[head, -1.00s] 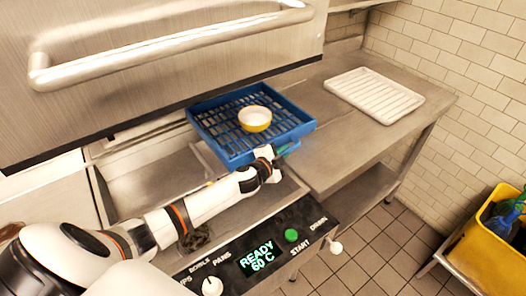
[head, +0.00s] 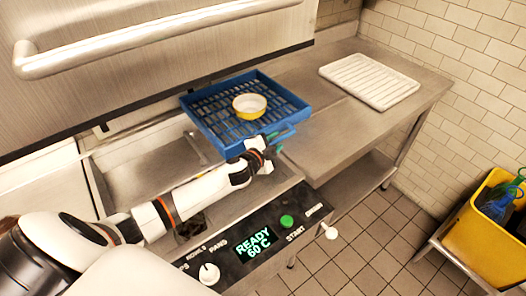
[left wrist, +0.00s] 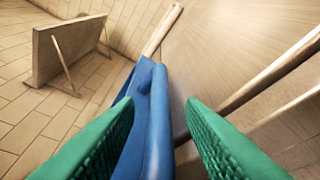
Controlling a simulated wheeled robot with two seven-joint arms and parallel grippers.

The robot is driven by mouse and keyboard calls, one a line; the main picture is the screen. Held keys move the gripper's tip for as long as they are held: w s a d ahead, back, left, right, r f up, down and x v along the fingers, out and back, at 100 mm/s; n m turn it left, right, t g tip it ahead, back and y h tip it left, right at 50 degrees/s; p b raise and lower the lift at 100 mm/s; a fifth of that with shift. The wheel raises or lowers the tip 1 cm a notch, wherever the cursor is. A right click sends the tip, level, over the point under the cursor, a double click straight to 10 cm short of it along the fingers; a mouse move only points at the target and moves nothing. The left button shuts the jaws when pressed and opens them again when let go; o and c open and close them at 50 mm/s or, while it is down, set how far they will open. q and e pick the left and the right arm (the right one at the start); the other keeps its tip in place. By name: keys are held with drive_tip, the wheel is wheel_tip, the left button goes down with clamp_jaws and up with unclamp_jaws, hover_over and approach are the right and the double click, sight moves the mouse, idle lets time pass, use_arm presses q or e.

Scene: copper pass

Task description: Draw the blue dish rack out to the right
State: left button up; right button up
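The blue dish rack (head: 204,127) sits under the raised metal hood in the head view, its right side by the steel counter. A small white and yellow bowl (head: 249,106) stands in it. A blue handle (head: 284,133) sticks out at its near right side. My left gripper (head: 273,144) is at that handle. In the left wrist view its two green fingers (left wrist: 160,130) are apart, on either side of a blue bar (left wrist: 156,120) of the rack. A gap shows at the right finger; contact at the left one is unclear. My right gripper is not in view.
A white ribbed tray (head: 369,80) lies on the far part of the steel counter (head: 345,130). The counter between rack and tray is clear. A control panel (head: 250,245) with a green button is in front. A yellow bin (head: 480,235) stands at the right.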

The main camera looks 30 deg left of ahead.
use_arm(q)
drive_tip(key=b+v, duration=0.1)
drive_tip(key=v, duration=0.8)
drive_tip(key=shift+s, duration=0.35)
drive_tip(key=shift+r, duration=0.1)
